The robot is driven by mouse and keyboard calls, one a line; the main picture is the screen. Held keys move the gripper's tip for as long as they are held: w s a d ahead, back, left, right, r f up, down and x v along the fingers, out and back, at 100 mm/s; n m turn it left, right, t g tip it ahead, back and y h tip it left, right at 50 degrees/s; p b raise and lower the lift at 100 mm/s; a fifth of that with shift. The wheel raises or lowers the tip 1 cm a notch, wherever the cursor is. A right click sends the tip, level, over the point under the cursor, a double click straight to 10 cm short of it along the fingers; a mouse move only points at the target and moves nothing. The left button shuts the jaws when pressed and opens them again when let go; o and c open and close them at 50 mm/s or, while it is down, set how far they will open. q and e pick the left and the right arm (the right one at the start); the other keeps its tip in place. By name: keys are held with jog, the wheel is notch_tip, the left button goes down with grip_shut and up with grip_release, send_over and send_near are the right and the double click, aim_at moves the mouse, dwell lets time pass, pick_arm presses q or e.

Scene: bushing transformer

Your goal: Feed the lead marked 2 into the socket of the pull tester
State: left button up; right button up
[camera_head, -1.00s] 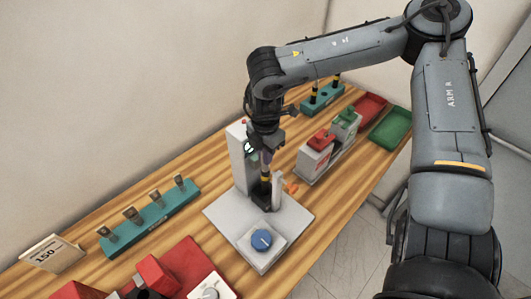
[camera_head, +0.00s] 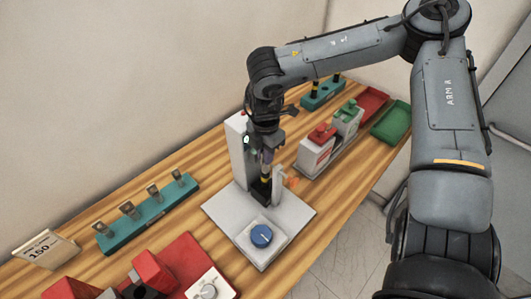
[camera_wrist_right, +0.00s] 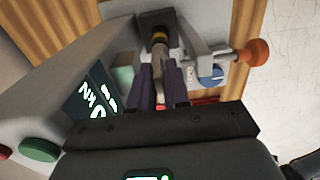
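The pull tester stands mid-table, with a pale base plate (camera_head: 225,212), a blue knob (camera_head: 261,236) and an upright housing (camera_head: 236,150). Its dark socket block (camera_head: 261,190) also shows in the right wrist view (camera_wrist_right: 154,20). My right gripper (camera_head: 267,158) is directly above the socket. In the right wrist view its dark fingers (camera_wrist_right: 160,88) are closed around a grey lead (camera_wrist_right: 159,62). The lead has a yellow band (camera_wrist_right: 160,37), and its far end is at the socket block. I cannot tell how deep it sits, and its number is not readable. My left gripper is not in view.
An orange knob (camera_wrist_right: 252,52) sticks out beside the socket. A teal rack (camera_head: 150,220) with several metal posts is at left, near a card (camera_head: 46,250) reading 150. Behind are a rack (camera_head: 322,97) with two leads, red and green switch boxes (camera_head: 322,150), and red and green trays (camera_head: 391,122).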

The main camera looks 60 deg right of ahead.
jog(key=o, duration=0.4)
notch_tip(320, 180, up, 10)
jog(key=shift+w+r, duration=0.1)
jog(key=shift+r, duration=0.35)
dwell(0.4)
